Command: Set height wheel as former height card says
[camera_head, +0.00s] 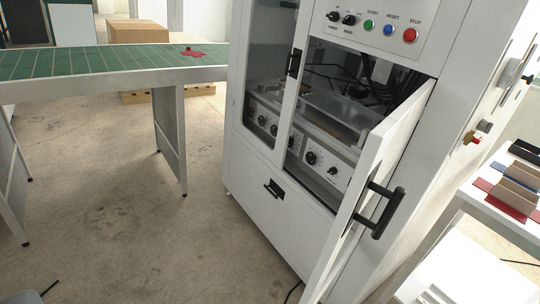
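The box former (262,170) is a white cabinet in the middle. Its right door (385,160) with a black handle (378,208) stands open. Inside, a light control panel (322,172) carries a larger black knob (311,157) and a smaller one (333,171). Another panel with dark knobs (262,120) shows through the closed left glass door (262,60). Labels are too small to read, so I cannot tell which is the height wheel. I cannot make out a height card. My gripper is not in view.
A green-topped conveyor table (95,62) with a red piece (193,52) stands at left. A cardboard box (138,31) is behind it. START, RESET and STOP buttons (390,30) sit above the opening. A white side table (490,205) holds coloured pieces at right. Floor at front left is mostly clear.

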